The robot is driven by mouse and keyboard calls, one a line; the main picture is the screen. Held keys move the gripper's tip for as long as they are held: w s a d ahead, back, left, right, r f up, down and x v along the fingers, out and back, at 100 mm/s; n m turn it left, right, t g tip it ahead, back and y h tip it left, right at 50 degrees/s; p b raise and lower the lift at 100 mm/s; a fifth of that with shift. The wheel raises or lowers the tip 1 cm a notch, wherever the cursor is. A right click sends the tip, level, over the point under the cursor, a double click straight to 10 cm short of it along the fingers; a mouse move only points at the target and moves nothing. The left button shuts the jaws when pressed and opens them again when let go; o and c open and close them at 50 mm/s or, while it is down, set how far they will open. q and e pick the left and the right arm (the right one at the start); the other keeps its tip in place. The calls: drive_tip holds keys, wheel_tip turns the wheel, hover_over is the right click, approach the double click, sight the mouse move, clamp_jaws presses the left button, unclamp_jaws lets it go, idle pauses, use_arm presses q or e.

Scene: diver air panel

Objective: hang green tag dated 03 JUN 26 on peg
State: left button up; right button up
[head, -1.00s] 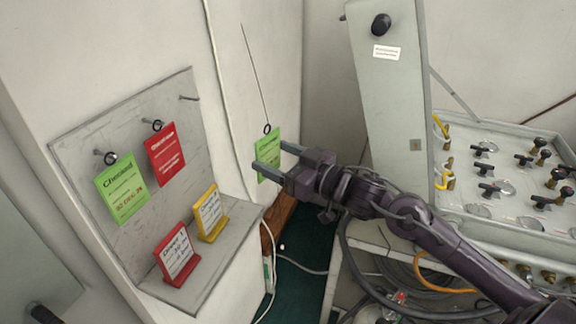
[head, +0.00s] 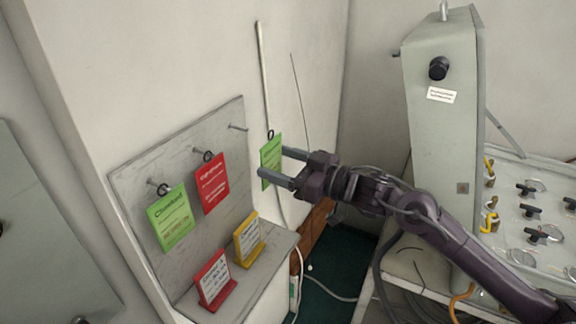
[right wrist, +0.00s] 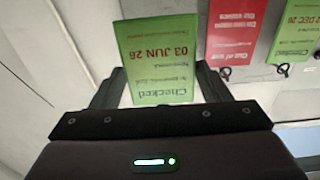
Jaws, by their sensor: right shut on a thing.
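My right gripper (head: 275,162) is shut on a green tag (head: 269,152), held upright with its black ring at the top. The tag is right of the board's empty peg (head: 238,127) and apart from it. The grey board (head: 140,180) also bears a hung green tag (head: 172,220) and a hung red tag (head: 212,185). My left gripper is not in view.
A red card stand (head: 214,282) and a yellow card stand (head: 248,240) sit on the board's shelf. A grey cabinet (head: 435,130) and a valve panel (head: 540,185) stand to the right. Open space lies between the tag and the empty peg.

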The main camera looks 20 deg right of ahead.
sight(272, 162)
drive_tip(key=shift+x, duration=1.55)
drive_tip(key=shift+f, duration=0.15)
drive_tip(key=shift+w+a, duration=0.2)
drive_tip(key=shift+p, duration=0.35)
drive_tip(key=shift+w+a, duration=0.1)
drive_tip(key=shift+w, duration=0.05)
drive_tip(key=shift+x, duration=0.85)
drive_tip(key=shift+a, duration=0.15)
drive_tip(key=shift+w+a+p, duration=0.2)
drive_tip(key=shift+w+p, duration=0.1)
drive_tip(key=shift+w, duration=0.05)
